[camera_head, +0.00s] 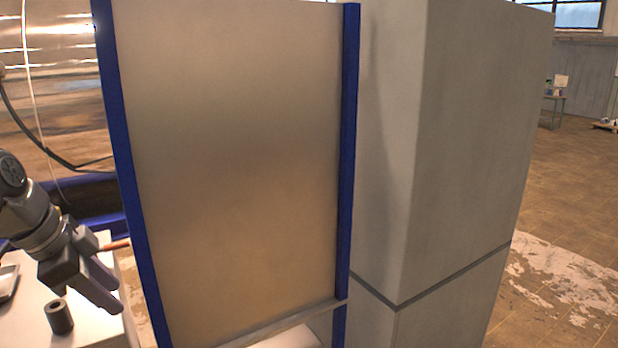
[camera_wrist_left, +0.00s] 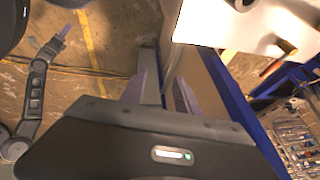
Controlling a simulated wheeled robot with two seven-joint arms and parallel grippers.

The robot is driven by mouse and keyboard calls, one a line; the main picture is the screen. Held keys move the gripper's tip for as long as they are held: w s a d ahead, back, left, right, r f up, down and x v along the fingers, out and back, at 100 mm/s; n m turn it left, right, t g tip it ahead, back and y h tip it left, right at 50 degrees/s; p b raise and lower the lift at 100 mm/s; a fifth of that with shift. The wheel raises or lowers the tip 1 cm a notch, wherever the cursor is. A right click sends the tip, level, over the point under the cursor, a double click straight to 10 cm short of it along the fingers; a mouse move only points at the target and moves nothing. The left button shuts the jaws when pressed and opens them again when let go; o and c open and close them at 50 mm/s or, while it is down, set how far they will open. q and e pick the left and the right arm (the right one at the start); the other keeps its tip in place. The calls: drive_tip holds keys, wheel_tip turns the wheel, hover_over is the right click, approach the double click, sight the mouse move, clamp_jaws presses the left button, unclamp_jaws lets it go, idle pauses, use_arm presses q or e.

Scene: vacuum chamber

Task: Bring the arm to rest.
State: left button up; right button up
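My left gripper (camera_head: 112,297) is at the lower left of the head view. Its two fingers are apart and point down and to the right, with nothing between them. It is above and beside a white-topped table (camera_head: 22,325). In the left wrist view the left gripper's fingers (camera_wrist_left: 160,95) also show apart and empty. My right arm is outside the head view. In the left wrist view, a dark jointed arm, probably mine, stands at the left with a small gripper (camera_wrist_left: 63,33) at its end. Its fingers are too small to read.
A dark hollow cylinder (camera_head: 59,317) stands on the table near my left gripper. A copper-coloured rod (camera_head: 116,244) lies behind it. A large blue-edged metal panel (camera_head: 235,170) stands to the right, beside a tall grey block (camera_head: 460,150). Open floor (camera_head: 560,200) lies at far right.

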use_arm(q)
drive_tip(key=w+d+f+n+t+y, duration=0.1)
drive_tip(key=w+f+n+t, duration=0.45)
drive_tip(key=w, duration=0.65)
drive_tip(key=w+d+f+n+g, duration=0.1)
drive_tip(key=d+f+n, duration=0.3)
drive_tip(key=f, duration=0.8)
drive_tip(key=w+d+f+n+g, duration=0.15)
drive_tip(key=d+f, duration=0.45)
drive_tip(key=f, duration=0.6)
drive_tip(key=s+d+f+n+g+h+b, duration=0.1)
drive_tip(key=s+d+f, duration=0.35)
drive_tip(key=f, duration=0.35)
drive_tip(key=s+d+f+n+g, duration=0.1)
drive_tip(key=s+d+f, duration=0.3)
drive_tip(key=s+f, duration=0.3)
drive_tip(key=s+d+f+g, duration=0.2)
drive_tip(key=s+d+f, duration=0.2)
drive_tip(key=s+f, duration=0.3)
drive_tip(key=s+d+f+g+h+b, duration=0.1)
drive_tip(key=s+d+f+g, duration=0.2)
drive_tip(key=s, duration=1.1)
wheel_tip(320, 180, down, 4)
drive_tip(key=shift+s+d+r+h, duration=0.1)
drive_tip(key=shift+s+d+h, duration=0.15)
drive_tip(key=shift+d, duration=0.7)
